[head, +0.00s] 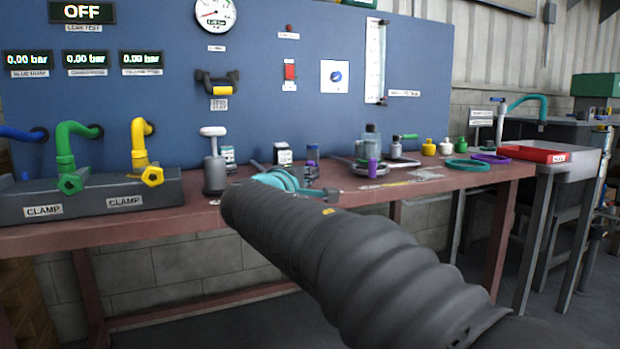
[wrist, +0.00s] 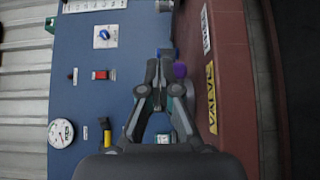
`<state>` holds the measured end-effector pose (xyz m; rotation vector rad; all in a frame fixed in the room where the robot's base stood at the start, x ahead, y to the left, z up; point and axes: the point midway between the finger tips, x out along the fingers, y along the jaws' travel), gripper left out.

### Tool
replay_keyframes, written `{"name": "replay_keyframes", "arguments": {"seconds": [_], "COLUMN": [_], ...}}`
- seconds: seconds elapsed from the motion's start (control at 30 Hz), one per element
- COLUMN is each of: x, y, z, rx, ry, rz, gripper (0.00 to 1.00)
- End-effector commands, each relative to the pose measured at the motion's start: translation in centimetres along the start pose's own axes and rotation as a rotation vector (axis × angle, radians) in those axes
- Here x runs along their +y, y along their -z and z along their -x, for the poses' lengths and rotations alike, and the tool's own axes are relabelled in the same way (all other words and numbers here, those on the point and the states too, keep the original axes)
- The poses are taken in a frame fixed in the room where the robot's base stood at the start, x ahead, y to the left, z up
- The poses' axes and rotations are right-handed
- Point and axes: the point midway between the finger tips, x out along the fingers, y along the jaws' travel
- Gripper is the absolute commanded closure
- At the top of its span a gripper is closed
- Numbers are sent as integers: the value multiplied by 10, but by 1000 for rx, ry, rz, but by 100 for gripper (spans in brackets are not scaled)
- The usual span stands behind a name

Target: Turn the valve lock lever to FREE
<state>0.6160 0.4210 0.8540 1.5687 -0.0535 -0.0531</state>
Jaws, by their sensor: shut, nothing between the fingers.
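On the blue panel in the head view is a black bracket with a yellow grip (head: 220,90) and a small label below it. It may be the valve lock lever, but I cannot read its label. The yellow grip also shows at the lower left of the wrist view (wrist: 107,132). My gripper (wrist: 165,66) is shut and empty in the wrist view, above the bench and in front of the panel, apart from the yellow grip. The wrist view is turned sideways. In the head view my arm hides most of my gripper.
A red switch (head: 290,72) and a blue knob (head: 335,76) are on the panel. A grey plunger-topped cylinder (head: 213,165), clamped green and yellow hoses (head: 66,155), and bottles (head: 371,140) stand on the red-brown bench (head: 120,229). A red tray (head: 545,151) is at right.

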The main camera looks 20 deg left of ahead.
Motion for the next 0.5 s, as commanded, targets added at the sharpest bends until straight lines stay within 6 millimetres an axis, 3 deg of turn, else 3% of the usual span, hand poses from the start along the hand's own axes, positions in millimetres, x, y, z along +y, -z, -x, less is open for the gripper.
{"name": "replay_keyframes", "arguments": {"seconds": [0.5], "x": [1], "y": [-59], "z": [60], "rx": [0], "ry": [0], "rz": [-1], "gripper": [100]}}
